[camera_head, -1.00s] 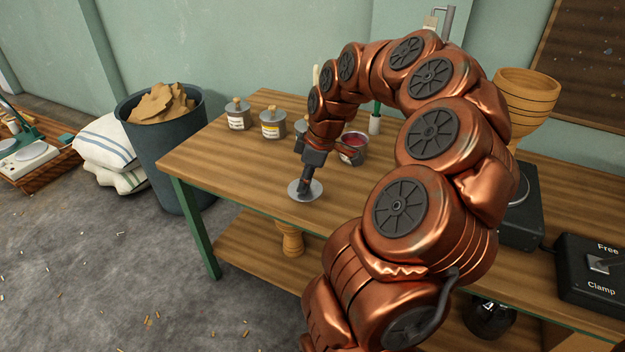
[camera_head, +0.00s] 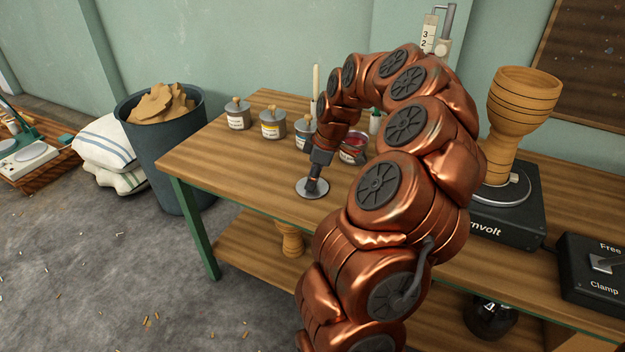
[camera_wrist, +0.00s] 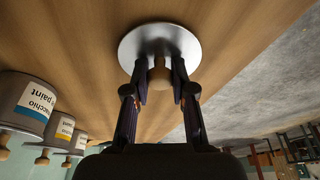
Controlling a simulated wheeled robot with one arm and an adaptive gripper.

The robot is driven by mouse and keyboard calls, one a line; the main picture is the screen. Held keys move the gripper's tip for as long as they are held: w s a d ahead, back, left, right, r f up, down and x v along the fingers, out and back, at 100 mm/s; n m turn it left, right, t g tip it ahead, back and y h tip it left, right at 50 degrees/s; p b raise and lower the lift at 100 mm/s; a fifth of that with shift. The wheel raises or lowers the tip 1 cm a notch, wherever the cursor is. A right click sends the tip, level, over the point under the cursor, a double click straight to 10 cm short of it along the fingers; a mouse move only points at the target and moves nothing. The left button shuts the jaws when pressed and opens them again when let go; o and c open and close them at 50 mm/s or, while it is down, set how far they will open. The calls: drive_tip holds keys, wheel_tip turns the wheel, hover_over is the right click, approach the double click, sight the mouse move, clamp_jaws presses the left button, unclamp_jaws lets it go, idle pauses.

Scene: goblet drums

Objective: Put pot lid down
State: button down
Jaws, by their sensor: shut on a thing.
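The pot lid (camera_head: 303,190) is a flat, round metal disc with a wooden knob, which shows in the wrist view (camera_wrist: 160,76). My gripper (camera_head: 315,182) points down and is shut on the knob, with one finger on each side in the wrist view (camera_wrist: 160,72). The lid lies level at or just above the front part of the wooden table (camera_head: 215,160); I cannot tell if it touches. An open pot (camera_head: 352,158) with red paint stands behind it to the right, partly hidden by my arm.
Several lidded paint pots (camera_head: 272,127) stand in a row behind the lid. A wooden goblet drum (camera_head: 520,105) stands on a dark turntable unit (camera_head: 512,220) at right, beside a clamp switch box (camera_head: 597,275). A bin (camera_head: 165,160) stands left of the table. The table's left part is clear.

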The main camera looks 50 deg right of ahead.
sight(324, 188)
drive_tip(key=shift+f, duration=0.2)
drive_tip(key=c, duration=1)
unclamp_jaws()
drive_tip(key=p+v, duration=0.1)
drive_tip(key=v, duration=1.1)
drive_tip(key=shift+a+r, duration=0.15)
drive_tip(key=shift+r, duration=0.05)
